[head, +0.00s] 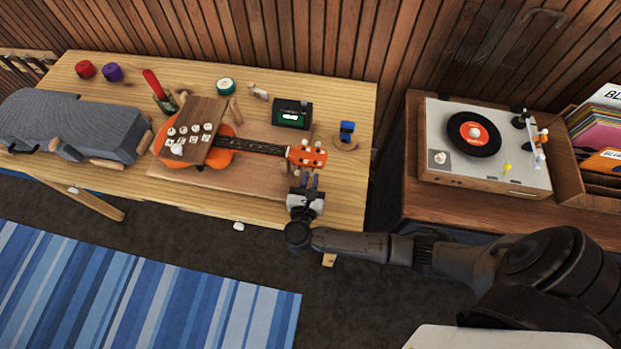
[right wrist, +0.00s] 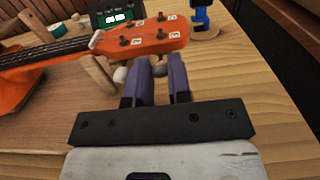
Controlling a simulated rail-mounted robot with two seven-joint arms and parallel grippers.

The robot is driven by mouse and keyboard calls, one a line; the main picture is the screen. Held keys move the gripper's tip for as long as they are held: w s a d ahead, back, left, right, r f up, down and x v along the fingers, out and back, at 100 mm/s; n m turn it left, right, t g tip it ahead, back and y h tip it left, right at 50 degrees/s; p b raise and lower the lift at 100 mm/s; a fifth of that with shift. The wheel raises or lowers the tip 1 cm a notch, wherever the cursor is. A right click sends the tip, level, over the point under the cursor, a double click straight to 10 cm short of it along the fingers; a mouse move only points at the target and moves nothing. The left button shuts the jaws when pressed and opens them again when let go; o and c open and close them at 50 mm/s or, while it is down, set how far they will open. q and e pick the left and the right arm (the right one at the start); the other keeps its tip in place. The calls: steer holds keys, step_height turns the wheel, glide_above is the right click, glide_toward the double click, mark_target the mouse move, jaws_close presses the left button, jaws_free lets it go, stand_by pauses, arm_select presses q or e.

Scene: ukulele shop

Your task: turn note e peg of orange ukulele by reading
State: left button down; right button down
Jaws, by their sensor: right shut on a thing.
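The orange ukulele (head: 232,142) lies on the wooden table, its headstock (head: 308,156) pointing right. In the right wrist view the headstock (right wrist: 152,36) carries dark posts and small white letter labels, too small to read surely. Two pale pegs stick out of its near edge. My right gripper (head: 306,181) is at that edge. Its purple fingers (right wrist: 163,78) are shut on the right-hand near peg (right wrist: 158,67); the left-hand near peg (right wrist: 120,74) is just outside them. A black tuner (head: 291,113) with a lit screen stands behind the neck; its reading is illegible. My left gripper is out of view.
A wooden board (head: 204,111) with white knobs and letter tiles lies over the ukulele body. A blue object (head: 347,130) on a round wooden base stands right of the headstock. A grey case (head: 80,122) lies left. A record player (head: 484,146) stands on a separate right-hand cabinet.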

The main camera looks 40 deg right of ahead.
steer(key=shift+f+n+b, duration=0.15)
steer(key=shift+n+b, duration=0.15)
steer(key=shift+b, duration=0.25)
steer(key=shift+n, duration=0.5)
steer(key=shift+r+n+p, duration=0.25)
steer(key=shift+n+p, duration=0.25)
steer(key=shift+n, duration=1)
steer(key=shift+f+n, duration=0.1)
steer(key=shift+n, duration=0.4)
steer(key=shift+a+p, duration=0.1)
steer(key=shift+p, duration=0.2)
steer(key=shift+w, duration=0.1)
